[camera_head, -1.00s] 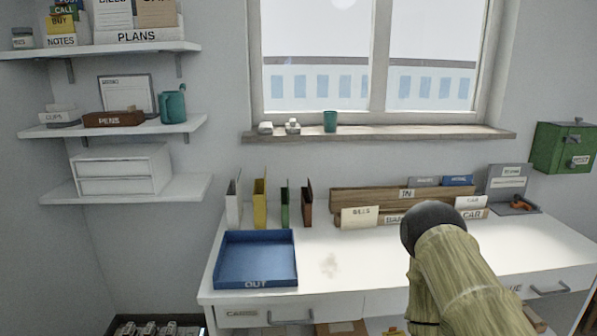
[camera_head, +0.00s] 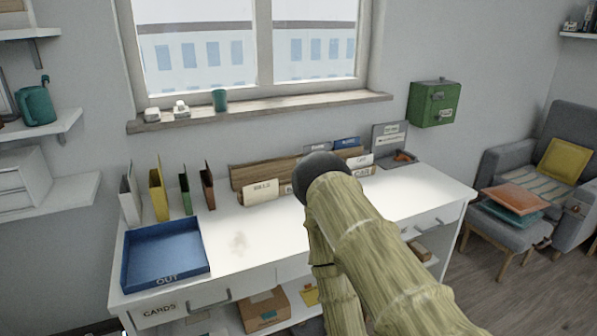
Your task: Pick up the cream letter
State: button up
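A cream letter or card marked "BILLS" (camera_head: 261,192) stands upright at the front left of the wooden letter rack (camera_head: 238,177) on the white desk. A whiter card (camera_head: 360,160) stands farther right in the rack. I cannot tell for sure which is the cream letter. My bamboo-textured arm, with a dark round end, rises from the lower right and covers part of the rack and desk. My gripper's fingers do not show.
A blue OUT tray (camera_head: 190,270) sits at the desk's left, with several upright folders (camera_head: 159,193) behind it. The desk top (camera_head: 255,235) between tray and rack is bare apart from a faint smudge. A green wall box (camera_head: 433,104) and an armchair (camera_head: 572,150) are at right.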

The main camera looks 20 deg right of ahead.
aim_at(255, 194)
jog(key=u, duration=0.05)
jog(key=k, duration=0.65)
jog(key=z, duration=0.6)
jog(key=i, duration=1.1)
jog(key=u, duration=0.3)
